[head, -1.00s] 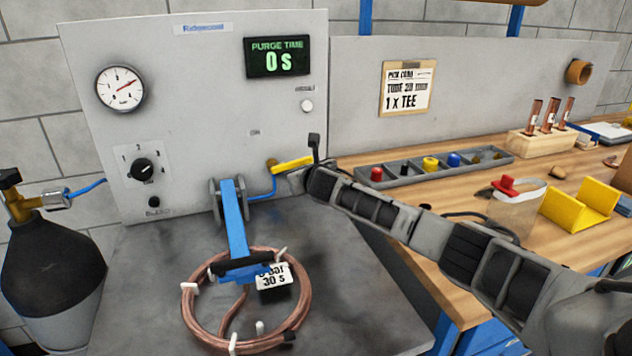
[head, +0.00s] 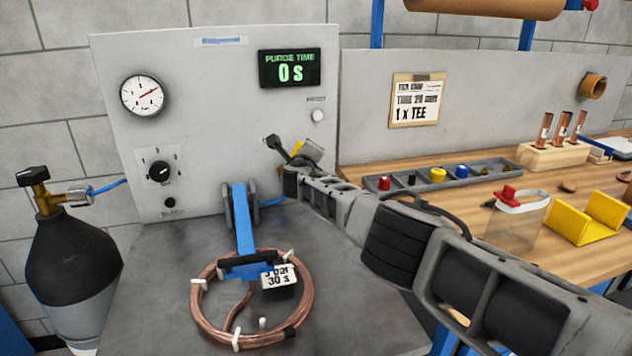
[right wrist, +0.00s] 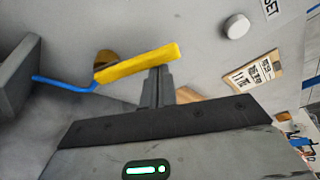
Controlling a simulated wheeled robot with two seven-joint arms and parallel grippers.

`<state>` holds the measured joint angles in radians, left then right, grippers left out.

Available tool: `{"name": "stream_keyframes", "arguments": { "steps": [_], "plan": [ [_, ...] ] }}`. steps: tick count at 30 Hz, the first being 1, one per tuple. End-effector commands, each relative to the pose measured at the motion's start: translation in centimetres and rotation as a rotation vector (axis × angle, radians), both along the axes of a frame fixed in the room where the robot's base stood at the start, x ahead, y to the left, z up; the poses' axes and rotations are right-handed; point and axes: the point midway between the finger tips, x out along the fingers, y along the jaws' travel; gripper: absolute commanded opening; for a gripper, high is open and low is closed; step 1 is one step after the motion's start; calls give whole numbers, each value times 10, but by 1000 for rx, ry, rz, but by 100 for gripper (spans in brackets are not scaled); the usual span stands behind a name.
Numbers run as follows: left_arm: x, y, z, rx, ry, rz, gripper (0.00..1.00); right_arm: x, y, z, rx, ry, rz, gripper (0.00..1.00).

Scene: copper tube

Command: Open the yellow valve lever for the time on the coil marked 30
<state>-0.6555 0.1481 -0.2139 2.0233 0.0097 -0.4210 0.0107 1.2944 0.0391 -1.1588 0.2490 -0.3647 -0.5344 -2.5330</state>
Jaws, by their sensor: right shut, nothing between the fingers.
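The yellow valve lever (right wrist: 135,63) shows whole in the right wrist view, running from its brass valve body (right wrist: 105,57). In the head view only a small part of the lever (head: 297,148) shows; my right gripper hides the rest. My right gripper (right wrist: 158,72) is shut and empty, its fingertips at the lever's lower edge; I cannot tell if they touch. It also shows in the head view (head: 275,146). The copper coil (head: 208,318) lies on the grey bench with a tag (head: 279,277) reading 3 bar 30 s. The purge time display (head: 290,68) reads 0 s. My left gripper is out of view.
A pressure gauge (head: 143,95) and black knob (head: 159,171) are on the panel (head: 220,110). A gas cylinder (head: 72,255) stands left. A parts tray (head: 408,182) is on the right.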

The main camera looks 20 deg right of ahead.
Motion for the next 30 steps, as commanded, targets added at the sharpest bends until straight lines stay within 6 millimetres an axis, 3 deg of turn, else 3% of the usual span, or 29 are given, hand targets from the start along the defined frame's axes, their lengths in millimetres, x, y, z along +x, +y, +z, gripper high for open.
{"name": "stream_keyframes", "arguments": {
  "steps": [15,30],
  "plan": [
    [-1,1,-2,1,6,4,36,1,26,13,2,-1,2,0],
    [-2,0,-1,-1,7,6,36,1,34,15,3,-2,5,0]
  ]
}}
